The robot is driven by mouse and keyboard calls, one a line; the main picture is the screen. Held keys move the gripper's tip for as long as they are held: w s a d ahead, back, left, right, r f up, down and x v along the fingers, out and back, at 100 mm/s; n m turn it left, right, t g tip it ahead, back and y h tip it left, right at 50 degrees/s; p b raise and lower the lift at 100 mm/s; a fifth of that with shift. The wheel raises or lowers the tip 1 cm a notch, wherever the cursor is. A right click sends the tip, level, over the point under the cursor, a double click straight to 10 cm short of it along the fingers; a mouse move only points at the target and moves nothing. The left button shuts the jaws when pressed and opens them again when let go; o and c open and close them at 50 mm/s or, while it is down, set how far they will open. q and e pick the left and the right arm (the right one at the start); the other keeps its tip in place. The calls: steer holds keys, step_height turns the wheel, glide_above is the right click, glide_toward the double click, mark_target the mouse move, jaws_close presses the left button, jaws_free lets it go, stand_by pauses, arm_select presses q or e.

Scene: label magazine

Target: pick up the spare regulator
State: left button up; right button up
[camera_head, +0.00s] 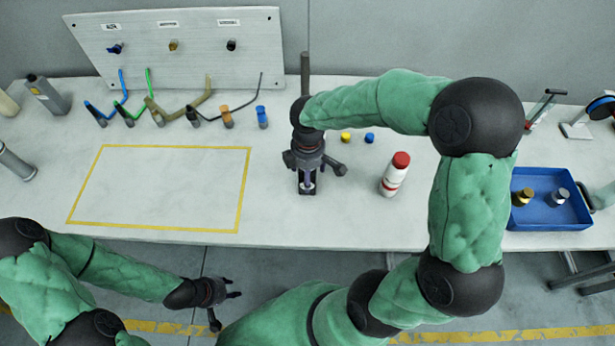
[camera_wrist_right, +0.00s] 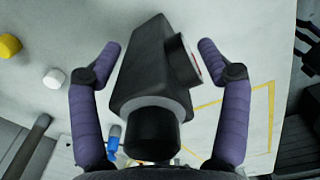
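The spare regulator appears to be the dark block between my right gripper's fingers in the right wrist view (camera_wrist_right: 145,80), with a round gauge on its side, a pale collar and a black knob. In the head view, a dark part of it (camera_head: 308,188) shows on the table below my right gripper (camera_head: 311,170), which hides most of it. My right gripper's fingers (camera_wrist_right: 160,50) are spread on both sides of the block, with gaps visible. My left gripper (camera_head: 226,308) is open and empty, in front of the table's front edge.
A red-capped white bottle (camera_head: 395,174) stands right of my right gripper. Yellow (camera_head: 346,137) and blue (camera_head: 369,138) caps lie behind. A blue tray (camera_head: 550,222) holds two metal fittings. Several coloured hoses stand before a labelled board (camera_head: 180,65). The yellow-taped area (camera_head: 160,185) is clear.

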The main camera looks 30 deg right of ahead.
steer(key=c, duration=1)
steer(key=shift+c, duration=0.2)
